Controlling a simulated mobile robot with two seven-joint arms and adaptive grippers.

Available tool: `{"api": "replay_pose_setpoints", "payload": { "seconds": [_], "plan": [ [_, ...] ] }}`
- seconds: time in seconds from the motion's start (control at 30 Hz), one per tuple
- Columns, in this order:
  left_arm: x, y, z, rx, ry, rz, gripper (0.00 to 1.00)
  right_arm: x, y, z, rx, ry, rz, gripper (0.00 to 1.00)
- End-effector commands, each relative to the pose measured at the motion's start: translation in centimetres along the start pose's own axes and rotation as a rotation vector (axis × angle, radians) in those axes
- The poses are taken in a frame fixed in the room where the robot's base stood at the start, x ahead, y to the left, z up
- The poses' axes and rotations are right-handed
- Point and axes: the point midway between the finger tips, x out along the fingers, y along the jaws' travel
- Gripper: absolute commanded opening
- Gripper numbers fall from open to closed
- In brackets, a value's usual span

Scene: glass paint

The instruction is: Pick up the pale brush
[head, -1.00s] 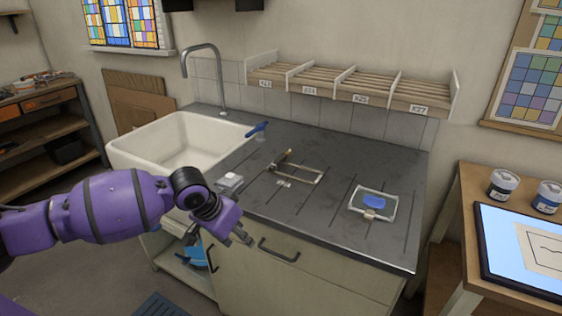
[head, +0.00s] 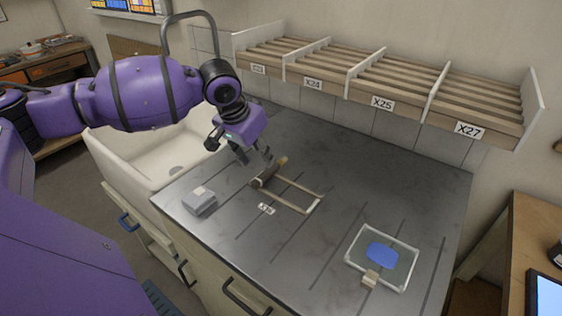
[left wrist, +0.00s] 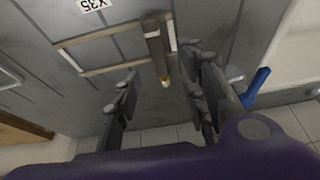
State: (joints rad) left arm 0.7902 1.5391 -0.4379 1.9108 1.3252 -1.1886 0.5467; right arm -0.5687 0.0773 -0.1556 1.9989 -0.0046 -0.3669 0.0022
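The pale brush (head: 268,173) lies on the dark worktop across one end of a thin pale wooden frame (head: 291,204). My left gripper (head: 254,158) is just above the brush's far end. In the left wrist view the left gripper (left wrist: 163,90) is open and empty, with the brassy end between its fingers. Whether a finger touches the brush cannot be told. My right gripper is not in view.
A small grey-white box (head: 199,201) stands near the worktop's front edge. A glass tray (head: 352,250) with a blue patch lies at right. The white sink (head: 130,165) is at left. A labelled slatted rack (head: 385,85) hangs behind.

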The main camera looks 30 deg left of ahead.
Motion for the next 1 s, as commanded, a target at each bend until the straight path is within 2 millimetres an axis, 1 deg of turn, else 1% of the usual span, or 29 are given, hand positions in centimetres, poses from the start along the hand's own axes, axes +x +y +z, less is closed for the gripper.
{"api": "replay_pose_setpoints", "payload": {
  "seconds": [0.2,0.37,0.63,0.73,1.0],
  "plan": [
    [2.4,0.1,0.1,-0.001,-0.003,0.002,0.39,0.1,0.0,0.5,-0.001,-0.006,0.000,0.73],
    [3.6,0.1,-0.1,-0.001,-0.002,0.002,0.39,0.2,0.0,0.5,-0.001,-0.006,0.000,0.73],
    [7.4,0.2,-0.5,0.000,-0.001,0.002,0.39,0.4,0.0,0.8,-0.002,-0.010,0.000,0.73],
    [7.8,0.3,-0.5,0.001,0.000,0.001,0.39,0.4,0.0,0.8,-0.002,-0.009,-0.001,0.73],
    [7.7,0.2,-0.5,0.001,0.000,0.001,0.39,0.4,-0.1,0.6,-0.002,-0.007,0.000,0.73]
  ]
}}
